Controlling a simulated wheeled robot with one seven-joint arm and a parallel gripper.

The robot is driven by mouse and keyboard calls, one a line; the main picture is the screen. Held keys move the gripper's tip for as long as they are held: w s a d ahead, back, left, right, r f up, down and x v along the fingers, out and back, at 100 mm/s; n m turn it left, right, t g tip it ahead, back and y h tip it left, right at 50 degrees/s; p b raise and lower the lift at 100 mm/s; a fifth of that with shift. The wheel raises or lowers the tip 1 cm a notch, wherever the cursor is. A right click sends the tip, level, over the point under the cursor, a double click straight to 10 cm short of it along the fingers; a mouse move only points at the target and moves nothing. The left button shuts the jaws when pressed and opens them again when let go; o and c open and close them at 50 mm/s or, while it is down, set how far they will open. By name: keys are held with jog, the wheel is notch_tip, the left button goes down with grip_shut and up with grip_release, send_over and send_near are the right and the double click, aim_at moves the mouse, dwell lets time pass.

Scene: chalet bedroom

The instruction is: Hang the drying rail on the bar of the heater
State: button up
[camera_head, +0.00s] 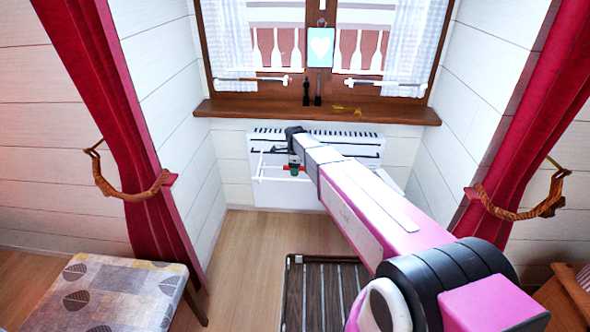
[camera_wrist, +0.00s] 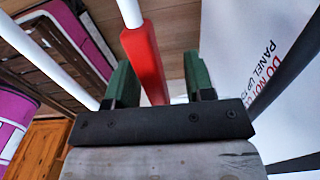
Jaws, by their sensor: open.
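The white heater (camera_head: 262,192) stands against the wall below the window sill. Its white front with printed lettering shows at the right in the wrist view (camera_wrist: 270,45). The drying rail is at the heater's front, with thin white rods and a red grip (camera_wrist: 143,60). My gripper (camera_head: 293,168) is at the heater's front; in the wrist view its two green fingers (camera_wrist: 158,70) are open, one on each side of the red grip. A gap shows beside the grip. Whether the rail rests on the heater's bar is too small and partly hidden by my arm to tell.
A wooden sill (camera_head: 315,112) juts out above the heater, with small dark items on it. A dark slatted rack (camera_head: 322,290) is on the floor in front. A patterned seat (camera_head: 105,290) is at the left. Red curtains (camera_head: 125,110) flank the alcove. Bare floor (camera_head: 240,255) lies left of the rack.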

notch_tip(320, 180, up, 10)
jog(key=shift+r, duration=0.25)
jog(key=shift+s+d+r, duration=0.1)
jog(key=shift+s+d, duration=0.05)
jog(key=s+d+f+n, duration=0.3)
jog(key=s+d+n, duration=0.6)
jog(key=s+d, duration=0.2)
jog(key=s+d+f+n, duration=0.2)
jog(key=s+d+n, duration=0.7)
jog(key=s+d, duration=0.3)
jog(key=shift+s+f, duration=0.4)
jog(key=shift+s, duration=0.7)
